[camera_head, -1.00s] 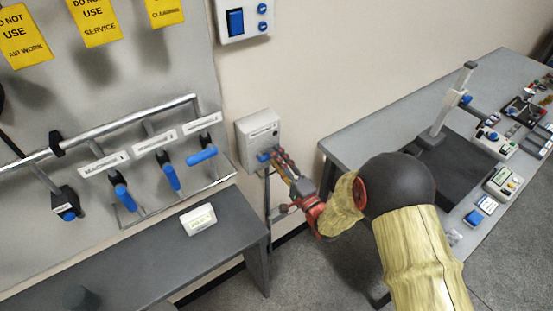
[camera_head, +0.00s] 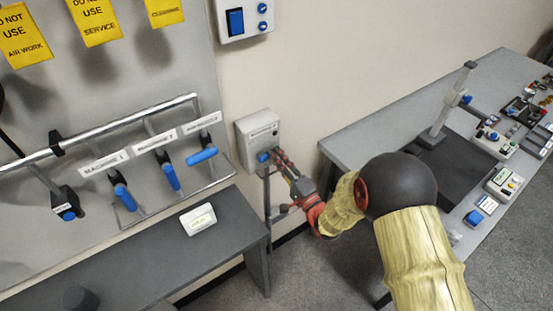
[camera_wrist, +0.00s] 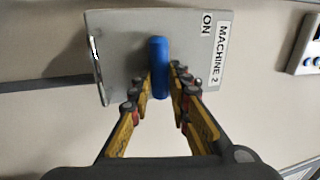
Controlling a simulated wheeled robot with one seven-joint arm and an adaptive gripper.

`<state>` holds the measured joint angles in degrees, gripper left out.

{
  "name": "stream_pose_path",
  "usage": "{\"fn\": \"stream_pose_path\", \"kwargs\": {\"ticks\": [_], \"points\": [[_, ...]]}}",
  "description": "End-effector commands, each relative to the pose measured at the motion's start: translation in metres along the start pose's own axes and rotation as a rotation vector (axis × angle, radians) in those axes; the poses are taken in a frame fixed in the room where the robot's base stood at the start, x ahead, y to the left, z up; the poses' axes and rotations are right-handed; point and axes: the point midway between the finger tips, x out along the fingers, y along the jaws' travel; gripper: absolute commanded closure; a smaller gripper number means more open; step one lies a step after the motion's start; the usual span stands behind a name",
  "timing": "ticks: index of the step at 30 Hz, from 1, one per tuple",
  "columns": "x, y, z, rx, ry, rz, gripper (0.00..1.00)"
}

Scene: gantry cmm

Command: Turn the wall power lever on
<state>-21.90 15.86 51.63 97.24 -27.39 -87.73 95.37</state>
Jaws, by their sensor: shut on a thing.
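The wall power lever is a blue handle (camera_wrist: 159,66) on a grey wall box (camera_wrist: 120,38). In the wrist view the box bears the words "ON" and "MACHINE 2". My gripper (camera_wrist: 161,82) is shut on the blue lever, one finger on each side of it. In the head view the grey box (camera_head: 259,134) is on the wall left of the table, and a bit of the blue lever (camera_head: 264,157) shows at its lower face. My gripper (camera_head: 277,158) reaches it from the lower right and partly hides it.
A grey table (camera_head: 352,143) with a stand and several small devices is at right. A dark bench (camera_head: 150,249) with a white box (camera_head: 198,219) is at lower left. Several blue-handled valves hang below a metal rail (camera_head: 120,128). A switch panel (camera_head: 244,18) is above.

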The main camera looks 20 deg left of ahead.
Motion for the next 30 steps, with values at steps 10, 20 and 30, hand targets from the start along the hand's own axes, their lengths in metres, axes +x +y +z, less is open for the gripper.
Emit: {"fn": "stream_pose_path", "kwargs": {"ticks": [10,20,30], "points": [[0.001,-0.007,-0.001,-0.211,-0.041,0.001,1.00],[0.003,-0.018,0.002,-0.517,-0.102,0.001,1.00],[0.006,-0.029,0.010,-0.834,-0.166,0.001,1.00]]}}
